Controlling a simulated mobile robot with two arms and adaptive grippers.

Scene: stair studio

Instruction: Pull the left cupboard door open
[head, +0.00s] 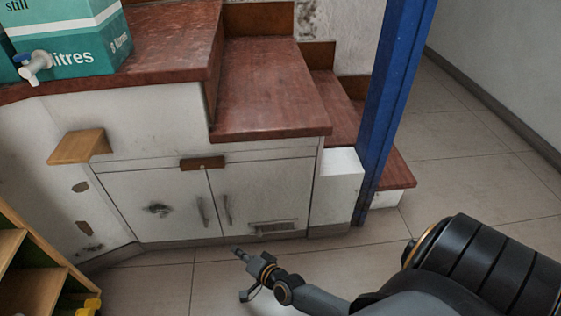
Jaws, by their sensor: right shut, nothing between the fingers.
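The left cupboard door (150,200) is a worn white panel with a dark smudge. It looks shut, in line with the right door (265,195). Its slim vertical handle (202,212) is near its right edge, close to the right door's handle (227,209). My right gripper (240,253) is shut and empty. In the head view it shows just below the doors, down and right of the left handle and apart from it. My left gripper is out of view.
A wooden block (80,146) juts out upper left. A wooden shelf unit (35,280) is at lower left. Tiled floor (160,280) before the doors is clear.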

